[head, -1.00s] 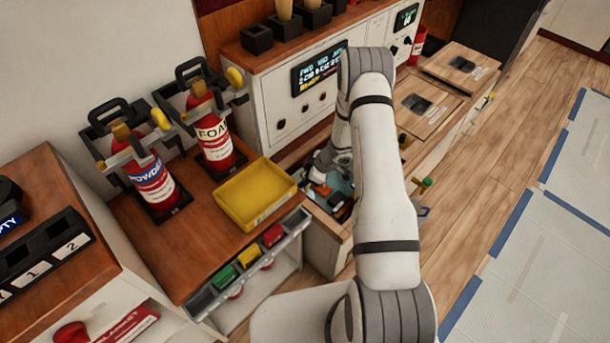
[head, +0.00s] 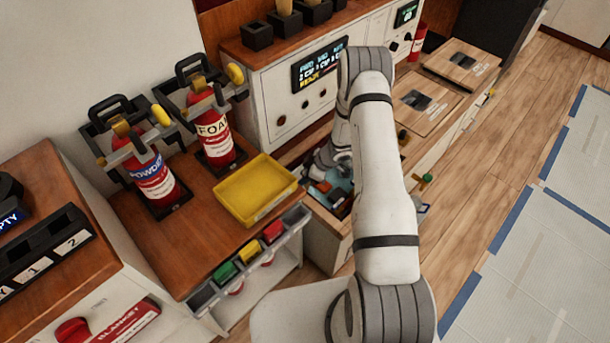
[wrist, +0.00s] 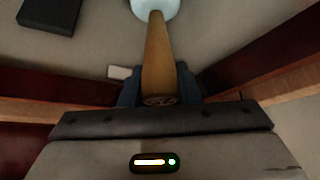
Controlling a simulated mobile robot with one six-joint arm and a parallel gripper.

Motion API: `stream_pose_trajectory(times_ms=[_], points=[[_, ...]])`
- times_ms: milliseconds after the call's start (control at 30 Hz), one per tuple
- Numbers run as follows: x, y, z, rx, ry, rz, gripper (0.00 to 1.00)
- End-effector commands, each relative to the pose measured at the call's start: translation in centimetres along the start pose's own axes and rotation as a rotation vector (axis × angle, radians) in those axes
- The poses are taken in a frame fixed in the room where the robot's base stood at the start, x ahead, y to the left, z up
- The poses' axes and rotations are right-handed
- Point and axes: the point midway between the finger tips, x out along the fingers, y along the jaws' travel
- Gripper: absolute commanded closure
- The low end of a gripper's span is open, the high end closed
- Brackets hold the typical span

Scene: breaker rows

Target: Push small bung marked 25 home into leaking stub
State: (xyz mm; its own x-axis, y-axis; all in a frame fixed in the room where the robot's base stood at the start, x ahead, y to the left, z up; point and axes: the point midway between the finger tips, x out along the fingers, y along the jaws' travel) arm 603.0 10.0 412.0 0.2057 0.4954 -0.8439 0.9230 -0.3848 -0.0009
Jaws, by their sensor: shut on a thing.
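In the wrist view a tan tapered bung (wrist: 157,60) stands between the blue fingers of my gripper (wrist: 158,88), which is shut on it. Its wide end faces the camera and carries a small dark mark, too blurred to read surely. Its narrow end points at a pale blue round thing (wrist: 155,7), cut off by the top edge. The two meet or overlap in the picture; I cannot tell whether the bung is inside it. I cannot identify the stub surely. In the head view my arm hides the gripper and bung.
A yellow tray (head: 222,205) lies on the wooden counter left of my arm, beside two red extinguishers (head: 152,180) (head: 214,140). Red, yellow and green bins (head: 250,250) line the counter front. A grey panel with a display (head: 320,66) stands behind. Open floor lies right.

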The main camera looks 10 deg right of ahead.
Motion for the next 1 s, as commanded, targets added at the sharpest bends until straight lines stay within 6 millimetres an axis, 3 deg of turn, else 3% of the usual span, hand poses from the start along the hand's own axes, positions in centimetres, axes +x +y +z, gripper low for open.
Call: stream_pose_trajectory(times_ms=[1000], points=[[2.2,0.0,1.5,0.002,0.0,0.0,0.92]])
